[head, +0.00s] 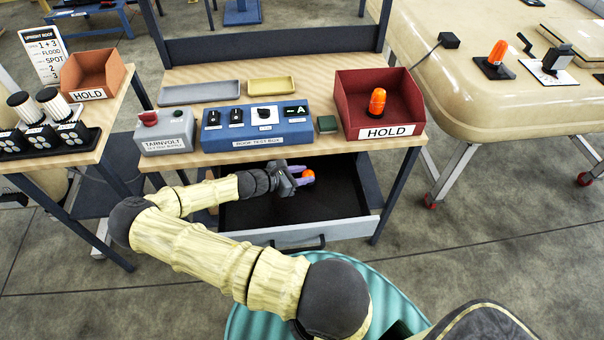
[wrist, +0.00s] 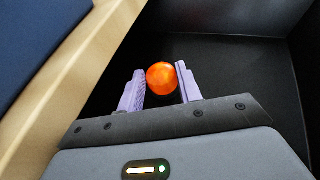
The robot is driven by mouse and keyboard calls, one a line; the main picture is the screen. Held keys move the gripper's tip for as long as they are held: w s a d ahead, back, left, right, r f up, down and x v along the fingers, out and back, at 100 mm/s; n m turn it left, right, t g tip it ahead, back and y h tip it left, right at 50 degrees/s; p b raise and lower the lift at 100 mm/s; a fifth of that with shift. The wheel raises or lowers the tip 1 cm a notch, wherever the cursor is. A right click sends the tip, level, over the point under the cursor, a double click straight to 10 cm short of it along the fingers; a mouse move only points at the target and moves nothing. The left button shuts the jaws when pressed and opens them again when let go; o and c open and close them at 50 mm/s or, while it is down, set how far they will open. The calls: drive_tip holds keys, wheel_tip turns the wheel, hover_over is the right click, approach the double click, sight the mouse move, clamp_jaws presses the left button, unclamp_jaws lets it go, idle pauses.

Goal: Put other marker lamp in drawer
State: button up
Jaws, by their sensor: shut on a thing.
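An orange marker lamp (head: 308,175) with a dark base is between the lavender fingers of my gripper (head: 296,180). In the wrist view the lamp's round orange top (wrist: 161,78) shows between the fingertips (wrist: 160,88), and my gripper is shut on it. The open drawer (head: 345,228) under the bench has a dark floor and a grey front with a black handle. The gripper and lamp are over the drawer's interior, which is also dark in the wrist view (wrist: 235,65). I cannot tell how far the lamp is above the drawer floor. The drawer looks otherwise empty.
Another orange lamp (head: 377,102) stands in the red HOLD bin (head: 410,92) on the bench above. A blue test box (head: 257,140) and grey Tarnvolt box (head: 165,140) stand near the bench's front edge. A third orange lamp (head: 498,52) is on the cream roof (head: 440,60) at right.

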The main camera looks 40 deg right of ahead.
drive_tip(key=shift+f, duration=0.4)
drive_tip(key=o, duration=1)
drive_tip(key=shift+r, duration=0.1)
drive_tip(key=shift+r, duration=0.2)
drive_tip(key=b+v, duration=0.1)
drive_tip(key=v, duration=1.1)
drive_tip(key=shift+r, duration=0.3)
